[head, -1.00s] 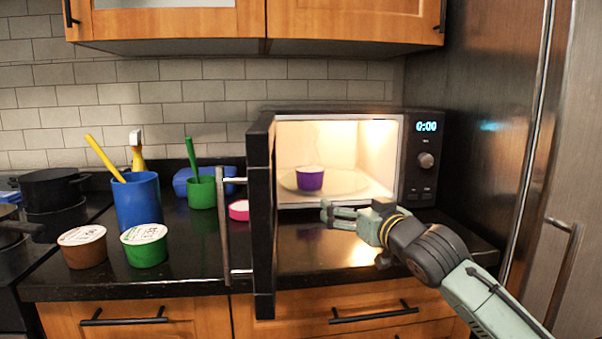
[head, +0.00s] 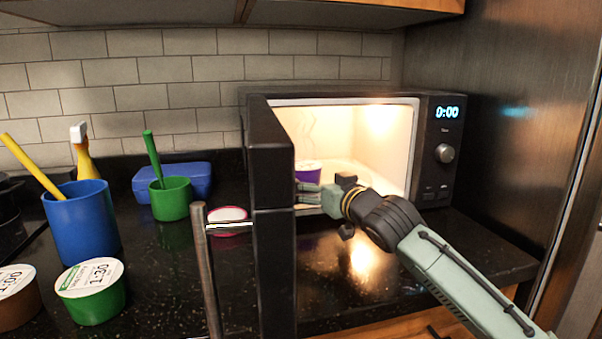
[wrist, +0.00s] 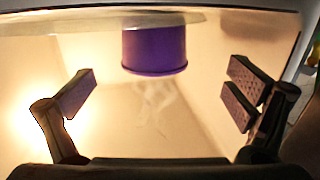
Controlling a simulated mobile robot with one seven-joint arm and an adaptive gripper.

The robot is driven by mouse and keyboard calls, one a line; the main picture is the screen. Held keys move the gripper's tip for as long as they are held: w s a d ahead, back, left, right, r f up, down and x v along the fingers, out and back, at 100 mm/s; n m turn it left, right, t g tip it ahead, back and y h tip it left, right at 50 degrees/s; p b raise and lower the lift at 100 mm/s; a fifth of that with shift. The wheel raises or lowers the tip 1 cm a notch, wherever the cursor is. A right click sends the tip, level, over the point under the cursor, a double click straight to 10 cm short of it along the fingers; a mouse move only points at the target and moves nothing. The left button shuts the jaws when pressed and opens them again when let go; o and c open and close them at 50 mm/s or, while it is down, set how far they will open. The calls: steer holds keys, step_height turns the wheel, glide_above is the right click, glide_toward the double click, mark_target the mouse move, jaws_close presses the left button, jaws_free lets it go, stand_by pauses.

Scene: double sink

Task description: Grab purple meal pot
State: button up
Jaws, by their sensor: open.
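The purple meal pot (head: 308,172) stands inside the lit, open microwave (head: 437,160), partly hidden behind my gripper and beside the door's edge in the head view. The wrist view is upside down and shows the purple pot (wrist: 155,48) ahead, on the plate, with steam off its top. My gripper (head: 306,194) is at the microwave's opening, in front of the pot. In the wrist view my gripper (wrist: 160,95) has its fingers spread wide, with the pot between their lines but beyond the tips. Nothing is between the fingers.
The microwave door (head: 272,190) stands open just left of my gripper, its handle (head: 207,270) jutting forward. A green pot (head: 92,292), a brown pot (head: 15,292), a blue cup (head: 80,225) and a green cup (head: 170,198) stand left. Counter below the opening is clear.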

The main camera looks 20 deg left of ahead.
mark_target(309, 176)
steer(key=x, duration=0.3)
steer(key=shift+w+a+p, duration=0.3)
steer(key=x, duration=0.1)
steer(key=p+x, duration=0.1)
steer(key=x, duration=0.3)
steer(key=shift+w+d+f, duration=0.2)
steer(key=shift+d+f, duration=0.1)
steer(key=shift+c, duration=0.2)
steer(key=c, duration=1.7)
